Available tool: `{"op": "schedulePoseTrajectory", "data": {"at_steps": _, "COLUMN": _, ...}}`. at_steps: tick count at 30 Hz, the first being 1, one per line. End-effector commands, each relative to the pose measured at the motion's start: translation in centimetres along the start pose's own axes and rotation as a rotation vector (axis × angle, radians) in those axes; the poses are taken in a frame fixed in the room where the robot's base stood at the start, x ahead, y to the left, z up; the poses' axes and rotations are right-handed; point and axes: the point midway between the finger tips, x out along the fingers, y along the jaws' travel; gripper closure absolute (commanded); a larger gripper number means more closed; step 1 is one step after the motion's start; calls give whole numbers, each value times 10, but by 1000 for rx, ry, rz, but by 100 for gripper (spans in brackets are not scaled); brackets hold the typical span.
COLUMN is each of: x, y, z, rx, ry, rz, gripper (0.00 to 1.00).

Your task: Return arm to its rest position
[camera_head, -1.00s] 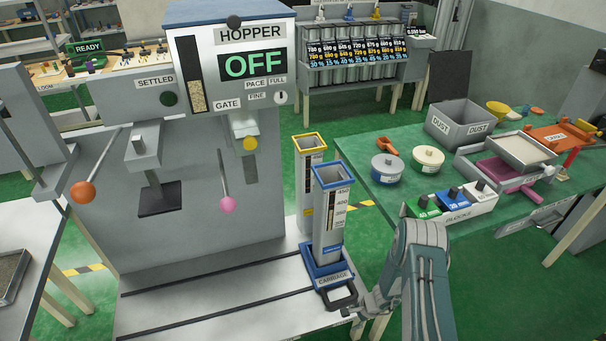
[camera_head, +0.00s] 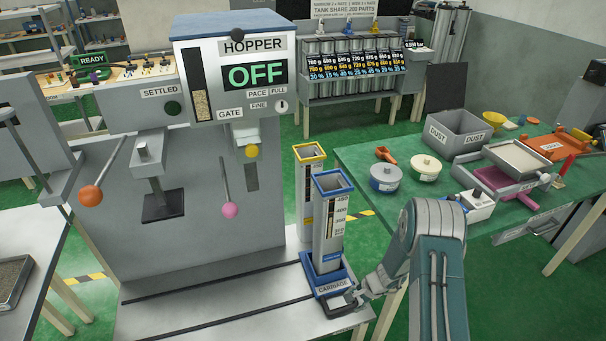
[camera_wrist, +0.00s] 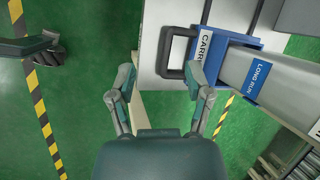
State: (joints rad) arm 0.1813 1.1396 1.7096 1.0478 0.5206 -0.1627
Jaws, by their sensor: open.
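My gripper (camera_wrist: 160,88) is open and empty in the wrist view, its two fingers spread apart. The right finger is close to the black handle (camera_wrist: 175,55) of the blue carriage (camera_wrist: 221,42); I cannot tell if they touch. In the head view my arm reaches in from the lower right, with its end beside the carriage (camera_head: 322,273) and its handle (camera_head: 340,301). A tall grey column with a blue rim (camera_head: 329,225) stands upright in the carriage. A yellow-rimmed column (camera_head: 306,195) stands behind it.
The hopper machine (camera_head: 231,75) reads OFF, with levers to its left and below. The green table (camera_head: 350,165) at right holds round tins, a dust box (camera_head: 456,134) and trays. My arm partly covers its front edge. Green floor lies between the benches.

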Motion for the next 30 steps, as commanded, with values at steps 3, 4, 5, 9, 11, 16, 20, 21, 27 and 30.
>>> {"op": "schedulePoseTrajectory", "data": {"at_steps": 3, "x": -46, "y": -28, "z": 13, "rx": -87, "ry": 16, "rz": -17, "gripper": 35}}
{"op": "schedulePoseTrajectory", "data": {"at_steps": 4, "x": -58, "y": -35, "z": 17, "rx": -111, "ry": 20, "rz": -20, "gripper": 35}}
{"op": "schedulePoseTrajectory", "data": {"at_steps": 5, "x": -69, "y": -40, "z": 21, "rx": -133, "ry": 24, "rz": -22, "gripper": 35}}
{"op": "schedulePoseTrajectory", "data": {"at_steps": 9, "x": -122, "y": -62, "z": 44, "rx": -242, "ry": 44, "rz": -27, "gripper": 35}}
{"op": "schedulePoseTrajectory", "data": {"at_steps": 11, "x": -144, "y": -69, "z": 55, "rx": -286, "ry": 55, "rz": -28, "gripper": 35}}
{"op": "schedulePoseTrajectory", "data": {"at_steps": 16, "x": -204, "y": -82, "z": 88, "rx": -409, "ry": 88, "rz": -25, "gripper": 35}}
{"op": "schedulePoseTrajectory", "data": {"at_steps": 20, "x": -246, "y": -84, "z": 115, "rx": -502, "ry": 119, "rz": -16, "gripper": 35}}
{"op": "schedulePoseTrajectory", "data": {"at_steps": 21, "x": -258, "y": -84, "z": 123, "rx": -529, "ry": 129, "rz": -13, "gripper": 35}}
{"op": "schedulePoseTrajectory", "data": {"at_steps": 27, "x": -316, "y": -74, "z": 166, "rx": -660, "ry": 189, "rz": 9, "gripper": 35}}
{"op": "schedulePoseTrajectory", "data": {"at_steps": 30, "x": -341, "y": -65, "z": 186, "rx": -723, "ry": 222, "rz": 24, "gripper": 35}}
